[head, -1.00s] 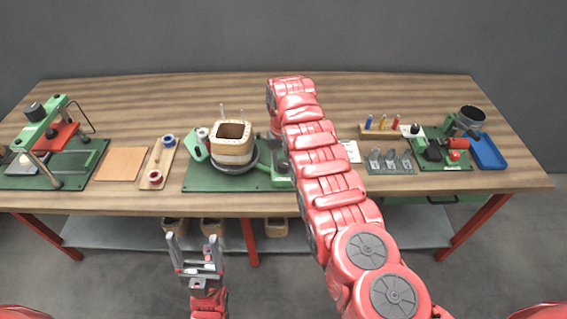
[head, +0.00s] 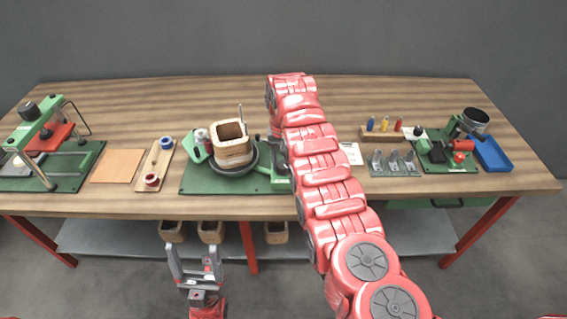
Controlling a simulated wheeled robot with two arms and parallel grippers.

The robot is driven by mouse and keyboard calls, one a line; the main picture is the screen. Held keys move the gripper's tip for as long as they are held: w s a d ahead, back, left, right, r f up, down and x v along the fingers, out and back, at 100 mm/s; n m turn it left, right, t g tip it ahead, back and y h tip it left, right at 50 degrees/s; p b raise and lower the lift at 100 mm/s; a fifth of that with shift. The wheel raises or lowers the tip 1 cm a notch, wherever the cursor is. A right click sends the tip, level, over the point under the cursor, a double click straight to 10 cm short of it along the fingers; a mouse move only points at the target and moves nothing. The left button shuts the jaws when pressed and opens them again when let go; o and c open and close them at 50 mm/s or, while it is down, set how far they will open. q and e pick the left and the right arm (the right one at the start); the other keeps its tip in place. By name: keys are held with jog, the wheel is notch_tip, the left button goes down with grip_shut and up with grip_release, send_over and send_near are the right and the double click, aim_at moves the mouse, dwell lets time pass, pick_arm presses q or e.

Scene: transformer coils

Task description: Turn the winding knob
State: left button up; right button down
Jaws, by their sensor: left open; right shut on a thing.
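The winding machine stands on a green base plate (head: 205,183) at mid-table. Its square, cream coil former (head: 232,146) sits on a dark round turntable (head: 234,172), with one thin pin upright at its back. My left gripper (head: 193,256) is open and empty, in front of the table edge.
Left are a green press (head: 37,128), a tan board (head: 118,166) and a tray with spools (head: 155,166). Right are a screwdriver rack (head: 388,134), a metal bracket plate (head: 391,163) and a blue tray (head: 493,153). Wooden cores (head: 211,232) lie on the lower shelf.

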jog(key=shift+c, duration=1.6)
grip_release()
jog(key=shift+r, duration=0.45)
notch_tip(320, 180, up, 8)
jog(key=shift+f+b, duration=0.1)
jog(key=shift+b, duration=0.25)
notch_tip(320, 180, up, 9)
jog(key=p, duration=0.9)
send_over(284, 164)
jog(key=shift+f, duration=0.15)
